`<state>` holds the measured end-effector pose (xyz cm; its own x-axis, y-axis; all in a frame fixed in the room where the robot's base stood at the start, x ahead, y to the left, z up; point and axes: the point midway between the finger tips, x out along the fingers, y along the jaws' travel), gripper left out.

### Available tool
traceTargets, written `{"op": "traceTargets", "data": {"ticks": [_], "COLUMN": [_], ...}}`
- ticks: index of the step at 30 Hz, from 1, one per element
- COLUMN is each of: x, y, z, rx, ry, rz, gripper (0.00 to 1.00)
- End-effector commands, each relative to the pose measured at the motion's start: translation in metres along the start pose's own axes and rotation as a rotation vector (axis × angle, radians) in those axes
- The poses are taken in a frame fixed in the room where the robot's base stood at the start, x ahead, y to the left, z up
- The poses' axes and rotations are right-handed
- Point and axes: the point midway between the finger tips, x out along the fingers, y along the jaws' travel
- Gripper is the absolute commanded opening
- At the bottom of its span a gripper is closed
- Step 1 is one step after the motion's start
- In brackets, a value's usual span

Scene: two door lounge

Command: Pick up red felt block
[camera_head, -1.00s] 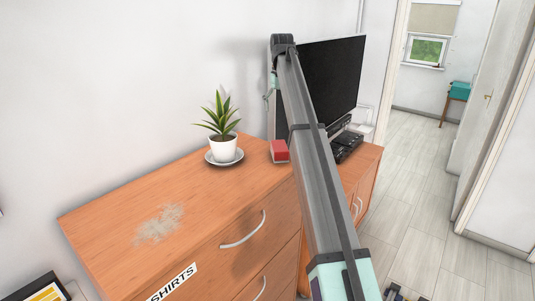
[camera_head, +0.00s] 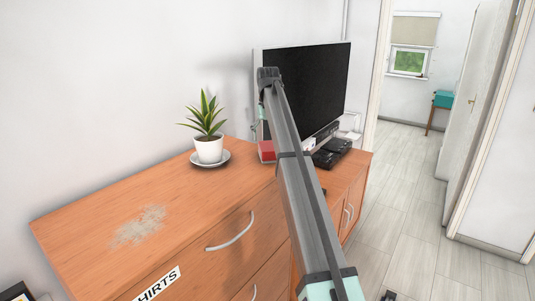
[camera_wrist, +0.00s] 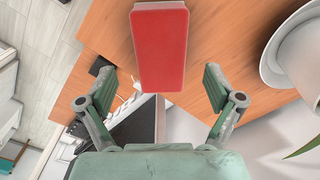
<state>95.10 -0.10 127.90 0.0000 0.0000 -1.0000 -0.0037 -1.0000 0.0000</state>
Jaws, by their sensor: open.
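The red felt block (camera_head: 267,151) lies on the wooden dresser top (camera_head: 150,190), to the right of the potted plant and partly hidden by my arm in the head view. In the wrist view the red block (camera_wrist: 160,48) shows large at the top centre, with a pale side edge. My gripper (camera_wrist: 160,88) is open and empty in the wrist view. In the head view my gripper's fingers are hard to make out.
A plant in a white pot on a saucer (camera_head: 221,163) stands left of the block; its pot (camera_wrist: 293,60) shows at right in the wrist view. A television (camera_head: 315,90) and a black device (camera_head: 332,153) stand to the right. The dresser's front left is clear, with a worn patch.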

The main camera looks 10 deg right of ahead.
Motion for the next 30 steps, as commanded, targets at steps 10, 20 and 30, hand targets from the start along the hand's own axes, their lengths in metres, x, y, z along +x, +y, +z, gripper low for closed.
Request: {"op": "traceTargets", "data": {"ticks": [10, 20, 30], "x": [0.026, 0.054, 0.054], "y": [-0.001, -0.001, -0.001], "z": [0.0, -0.002, -0.002], "rx": [0.0, 0.0, 0.0], "ry": [-0.003, 0.0, 0.0], "rz": [0.0, 0.0, 0.0], "gripper": [0.92, 0.92, 0.21]}}
